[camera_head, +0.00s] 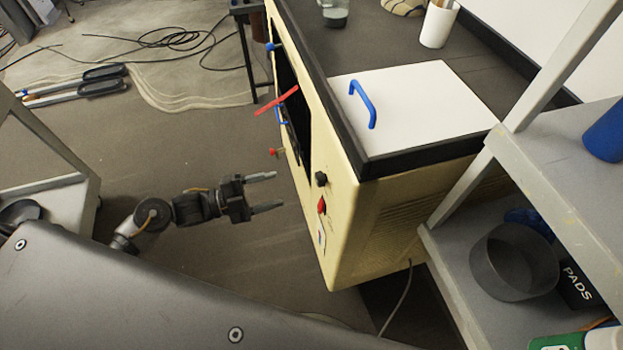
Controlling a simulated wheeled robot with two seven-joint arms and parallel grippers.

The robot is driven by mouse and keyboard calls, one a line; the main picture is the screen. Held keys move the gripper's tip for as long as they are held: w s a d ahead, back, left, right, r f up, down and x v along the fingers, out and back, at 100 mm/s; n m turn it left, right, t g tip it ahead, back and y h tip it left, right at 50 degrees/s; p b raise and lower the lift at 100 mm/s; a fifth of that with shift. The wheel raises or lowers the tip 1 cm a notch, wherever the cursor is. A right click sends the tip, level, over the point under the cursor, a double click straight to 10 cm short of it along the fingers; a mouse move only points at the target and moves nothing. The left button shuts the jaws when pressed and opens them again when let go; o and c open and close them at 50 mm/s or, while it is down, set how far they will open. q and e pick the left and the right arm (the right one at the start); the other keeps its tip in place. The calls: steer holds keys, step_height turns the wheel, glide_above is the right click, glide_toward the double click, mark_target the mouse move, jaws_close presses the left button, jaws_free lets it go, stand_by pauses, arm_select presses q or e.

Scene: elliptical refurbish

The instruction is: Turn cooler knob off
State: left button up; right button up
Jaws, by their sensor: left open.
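The cooler is a cream-coloured cabinet (365,225) with a dark top, right of centre. Its front panel carries a black knob (321,179) and, below it, a red knob or switch (321,205). I cannot tell which of them is the cooler knob, nor its setting. My left gripper (268,192) is open and empty, to the left of the panel. Its fingers point right toward the two controls, with a visible gap between. My right gripper is not in view.
A white lid with a blue handle (362,104) lies on the cabinet top. A red lever (277,100) and a small red knob (274,152) stick out from the cabinet's front. Grey shelves (470,262) stand close at the right. Open floor lies left of the cabinet.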

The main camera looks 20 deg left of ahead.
mark_target(316, 180)
arm_select(q)
steer(key=p+x, duration=0.2)
steer(key=x, duration=0.8)
steer(key=shift+w+d, duration=0.25)
steer(key=shift+d, duration=0.1)
steer(key=c, duration=1)
